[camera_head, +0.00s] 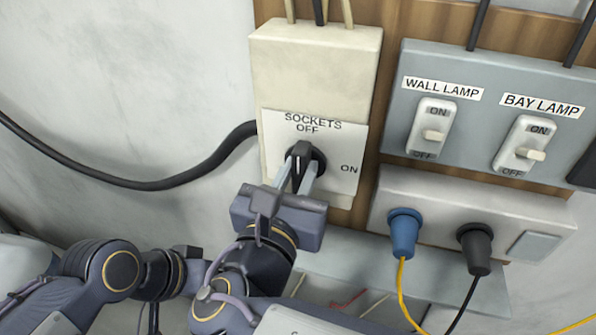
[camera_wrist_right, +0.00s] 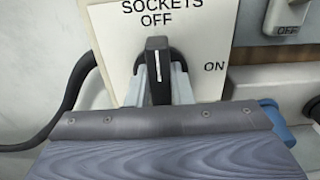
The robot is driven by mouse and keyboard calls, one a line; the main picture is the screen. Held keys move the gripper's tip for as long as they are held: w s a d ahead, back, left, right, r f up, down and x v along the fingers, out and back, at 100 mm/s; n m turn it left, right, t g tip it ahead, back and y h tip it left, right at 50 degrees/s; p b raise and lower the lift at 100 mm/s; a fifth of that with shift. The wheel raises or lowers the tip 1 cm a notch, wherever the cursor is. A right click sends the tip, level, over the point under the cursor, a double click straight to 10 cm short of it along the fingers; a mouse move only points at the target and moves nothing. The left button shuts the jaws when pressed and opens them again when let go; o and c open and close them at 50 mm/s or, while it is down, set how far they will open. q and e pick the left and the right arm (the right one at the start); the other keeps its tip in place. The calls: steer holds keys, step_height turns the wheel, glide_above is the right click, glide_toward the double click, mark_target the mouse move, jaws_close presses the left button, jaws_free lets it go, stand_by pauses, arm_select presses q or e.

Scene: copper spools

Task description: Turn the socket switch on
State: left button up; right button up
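The socket switch is a black rotary knob (camera_head: 301,159) on a white plate (camera_head: 345,143) marked SOCKETS, with OFF at the top and ON at the right. Its white pointer line stands upright, toward OFF. The knob also shows in the right wrist view (camera_wrist_right: 157,62). My right gripper (camera_head: 299,176) reaches up from below with one light grey finger on each side of the knob. In the right wrist view its fingers (camera_wrist_right: 160,88) sit close along the knob's two sides. I cannot tell whether they press on it. My left gripper is not seen.
To the right, a grey panel (camera_head: 470,82) holds the wall lamp switch (camera_head: 431,128) and bay lamp switch (camera_head: 523,146). Below it, a socket strip (camera_head: 444,216) holds a blue plug (camera_head: 404,233) and a black plug (camera_head: 475,247). A black cable (camera_head: 160,184) hangs at left.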

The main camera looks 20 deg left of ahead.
jaws_close()
steer(key=shift+d+f+m+b, duration=0.1)
steer(key=shift+f+m+b, duration=0.1)
steer(key=shift+m+b, duration=0.85)
steer(key=m+b, duration=0.4)
steer(key=b, duration=0.1)
steer(key=m+b, duration=0.4)
steer(key=b, duration=0.1)
steer(key=m+b, duration=0.4)
steer(key=shift+d+f+b, duration=0.35)
steer(key=shift+f+b, duration=0.05)
steer(key=shift+m+b, duration=1.75)
steer(key=shift+m, duration=0.2)
steer(key=shift+r, duration=0.1)
steer(key=o, duration=0.5)
jaws_free()
steer(key=shift+o, duration=0.2)
